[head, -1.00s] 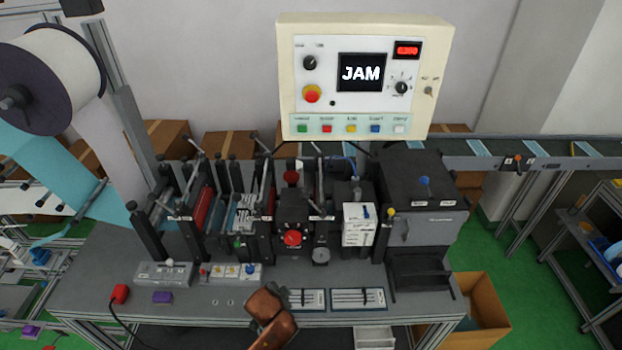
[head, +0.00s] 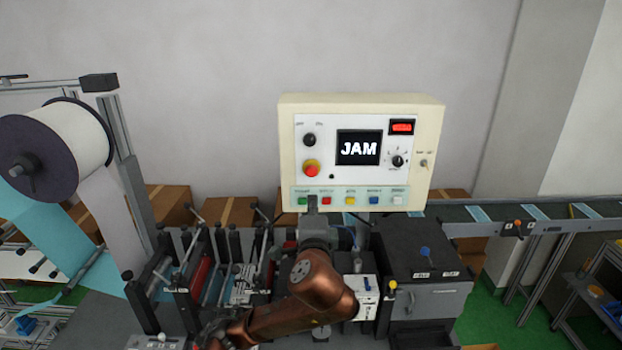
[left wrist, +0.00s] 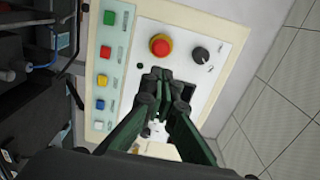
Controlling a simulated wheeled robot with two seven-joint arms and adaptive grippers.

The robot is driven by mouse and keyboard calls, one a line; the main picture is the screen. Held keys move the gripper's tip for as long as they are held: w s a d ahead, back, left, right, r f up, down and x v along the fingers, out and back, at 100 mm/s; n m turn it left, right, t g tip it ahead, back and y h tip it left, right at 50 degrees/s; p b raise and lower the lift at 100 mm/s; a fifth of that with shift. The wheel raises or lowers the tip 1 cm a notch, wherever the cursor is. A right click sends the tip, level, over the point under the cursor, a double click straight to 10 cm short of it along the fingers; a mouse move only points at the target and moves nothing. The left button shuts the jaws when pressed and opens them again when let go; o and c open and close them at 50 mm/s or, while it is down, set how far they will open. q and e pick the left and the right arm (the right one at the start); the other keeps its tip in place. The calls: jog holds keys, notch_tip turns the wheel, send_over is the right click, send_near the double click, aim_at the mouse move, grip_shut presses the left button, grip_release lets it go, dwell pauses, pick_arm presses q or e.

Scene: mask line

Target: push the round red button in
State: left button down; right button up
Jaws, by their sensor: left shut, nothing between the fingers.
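The round red button (head: 311,168) sits on a yellow collar at the left of the cream control box's white panel (head: 370,130). In the left wrist view the round red button (left wrist: 160,45) shows uncovered, just beyond my fingertips. My left gripper (head: 313,202) is in front of the box's lower edge, below the button in the head view. In the left wrist view my left gripper (left wrist: 161,76) has its fingers together, with nothing between them. Whether the fingers touch the panel cannot be told. My right gripper is not in view.
The screen (head: 358,147) reads JAM. A black knob (head: 309,139) sits above the round button. A row of small square buttons, including a red one (head: 326,201), runs along the box's bottom. Machine rollers and levers (head: 205,275) crowd the bench below.

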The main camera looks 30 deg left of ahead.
aim_at(311, 172)
pick_arm(q)
jog(key=shift+r, duration=0.15)
jog(key=p+x, duration=0.4)
jog(key=x, duration=0.9)
jog(key=shift+w+a+p, duration=0.2)
jog(key=shift+p, duration=0.1)
jog(key=shift+w+a, duration=0.1)
jog(key=shift+w, duration=0.1)
